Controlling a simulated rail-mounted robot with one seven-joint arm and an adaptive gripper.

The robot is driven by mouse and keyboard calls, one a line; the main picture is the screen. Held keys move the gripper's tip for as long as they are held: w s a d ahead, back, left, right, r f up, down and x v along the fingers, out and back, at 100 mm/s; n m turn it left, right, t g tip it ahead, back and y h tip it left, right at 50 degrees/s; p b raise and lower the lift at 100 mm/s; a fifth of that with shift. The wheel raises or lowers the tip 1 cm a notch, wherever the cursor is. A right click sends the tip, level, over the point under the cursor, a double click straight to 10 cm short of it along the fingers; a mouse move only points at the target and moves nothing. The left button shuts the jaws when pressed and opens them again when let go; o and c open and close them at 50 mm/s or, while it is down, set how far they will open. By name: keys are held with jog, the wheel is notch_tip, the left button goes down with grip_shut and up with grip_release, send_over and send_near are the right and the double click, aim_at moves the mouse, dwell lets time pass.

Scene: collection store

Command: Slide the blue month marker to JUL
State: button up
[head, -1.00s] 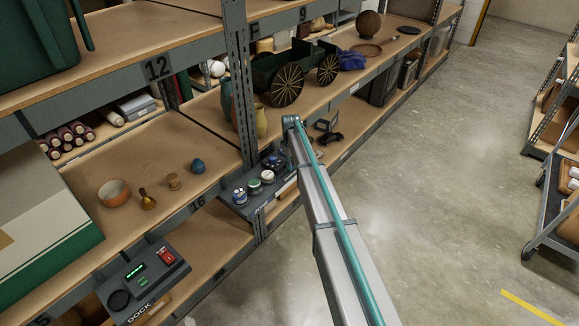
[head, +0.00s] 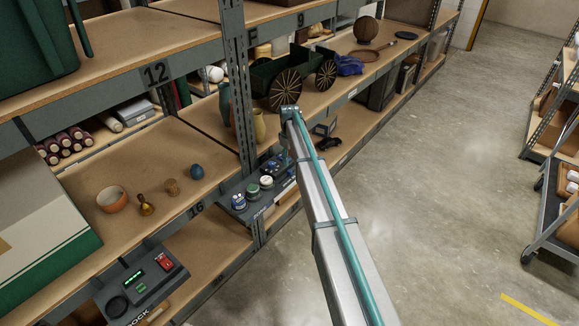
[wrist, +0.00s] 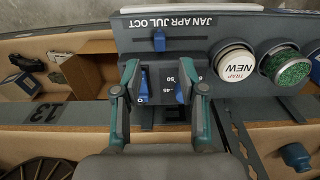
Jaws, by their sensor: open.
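The dark control panel (wrist: 220,38) carries a row of labels reading JAN, APR, JUL and OCT. The blue month marker (wrist: 159,40) sits in a slot beside the labels, toward the left end of the row in the wrist view; its exact month is hard to tell. My gripper (wrist: 163,88) is open, its two fingers apart and nothing held between them. The marker lies beyond the fingertips, not between them.
Two other blue sliders, a left one (wrist: 143,86) and a right one (wrist: 181,92), show between my fingers, near numbered scales. A white NEW jar (wrist: 234,62) and a green-filled jar (wrist: 283,66) stand right of the labels. A shelf upright (head: 238,90) rises beside the panel.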

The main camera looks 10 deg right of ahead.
notch_tip(320, 180, up, 5)
dwell(0.3)
dwell(0.4)
jog(key=s+a+f+m+g, duration=0.1)
jog(key=s+f+m, duration=0.1)
jog(key=s+f, duration=0.75)
jog(key=s+f+m, duration=0.3)
jog(key=s+f, duration=0.3)
jog(key=s, duration=0.7)
jog(key=s+a+f+m+g, duration=0.1)
jog(key=s+f+m, duration=0.1)
jog(key=s+f, duration=0.75)
jog(key=s+f+g, duration=0.2)
jog(key=s, duration=1.8)
jog(key=s+f+g, duration=0.2)
jog(key=s+f, duration=0.1)
jog(key=s, duration=1.7)
jog(key=shift+a+f+m+g, duration=0.25)
jog(key=shift+f+m+g, duration=0.05)
jog(key=shift+m+g, duration=0.1)
